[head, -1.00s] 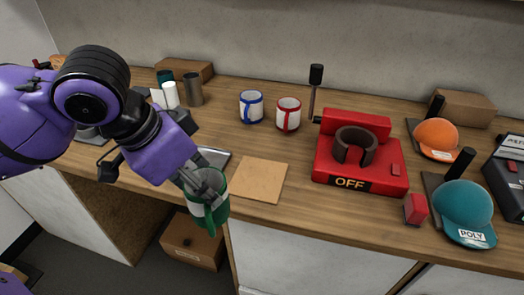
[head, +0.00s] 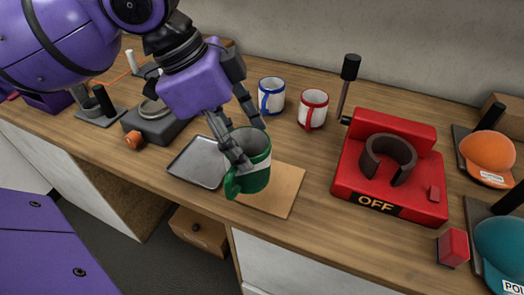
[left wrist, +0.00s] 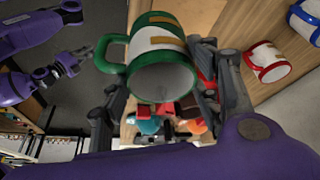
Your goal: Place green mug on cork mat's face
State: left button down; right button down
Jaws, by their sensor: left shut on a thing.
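The green mug (head: 257,178), with a white band, is in my left gripper (head: 248,135), which is shut on it. In the head view the mug overlaps the left part of the cork mat (head: 287,190), opening up and slightly tilted, handle towards the lower left. I cannot tell whether its base touches the mat. The left wrist view shows the mug (left wrist: 163,72) between the left gripper's two fingers. My right gripper (left wrist: 78,60) shows small at the left of that view; its opening is unclear.
A grey metal tray (head: 200,160) lies left of the mat. Behind stand a blue-trimmed mug (head: 271,94) and a red-trimmed mug (head: 313,108). A red heat press (head: 390,165) marked OFF is to the right. The table's front edge is close to the mat.

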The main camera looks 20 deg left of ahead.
aim_at(263, 141)
pick_arm(q)
jog(key=w+f, duration=0.1)
jog(key=w, duration=0.1)
jog(key=w+d+f, duration=0.1)
jog(key=w+f, duration=0.1)
jog(key=w+f+b, duration=0.1)
jog(key=f, duration=0.1)
jog(key=shift+w+d, duration=0.3)
jog(key=shift+w, duration=0.1)
jog(key=shift+w+f, duration=0.4)
jog(key=shift+w+d+f, duration=0.1)
jog(key=shift+w+f, duration=0.1)
jog(key=shift+f, duration=0.05)
notch_tip(263, 141, down, 3)
jog(key=shift+w+f, duration=0.15)
jog(key=shift+f, duration=0.05)
pick_arm(e)
jog(key=shift+w+a+f, duration=0.1)
jog(key=shift+w+f, duration=0.15)
jog(key=shift+f, duration=0.4)
pick_arm(q)
jog(key=c, duration=0.6)
grip_release()
jog(key=shift+f, duration=0.15)
jog(key=shift+c, duration=0.2)
pick_arm(e)
jog(key=shift+w, duration=0.1)
